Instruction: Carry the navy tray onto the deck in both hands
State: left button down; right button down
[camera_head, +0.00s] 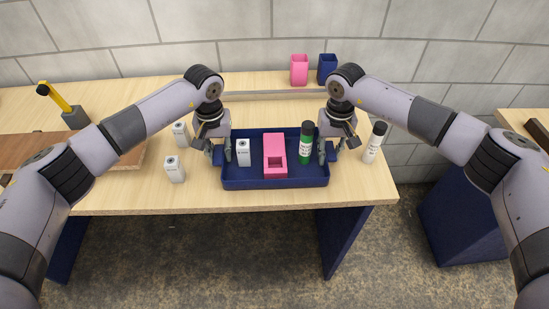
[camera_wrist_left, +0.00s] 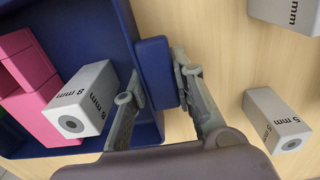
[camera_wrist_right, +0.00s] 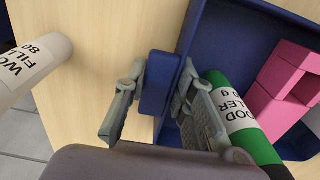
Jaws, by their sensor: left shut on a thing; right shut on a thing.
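The navy tray (camera_head: 275,184) is at the middle of the pale wooden table, level, at or very near its top. It holds a white 8 mm block (camera_head: 243,152), a pink block with a square recess (camera_head: 275,147) and a green-and-white wood filler bottle (camera_head: 306,143), upright. My left gripper (camera_head: 218,153) is shut on the tray's left handle, which shows between the fingers in the left wrist view (camera_wrist_left: 160,75). My right gripper (camera_head: 329,151) is shut on the right handle, seen in the right wrist view (camera_wrist_right: 158,85). A brown board (camera_head: 100,156), possibly the deck, lies at the left.
White blocks (camera_head: 174,168) (camera_head: 180,133) stand left of the tray. A white bottle (camera_head: 375,142) stands close to its right. Pink (camera_head: 299,70) and navy (camera_head: 327,68) cups stand at the back. A yellow-handled tool (camera_head: 58,98) rises in a grey holder by the board.

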pick_arm(q)
jog(key=shift+w+r, duration=0.1)
jog(key=shift+r, duration=0.05)
pick_arm(e)
jog(key=shift+w+r, duration=0.1)
jog(key=shift+r, duration=0.05)
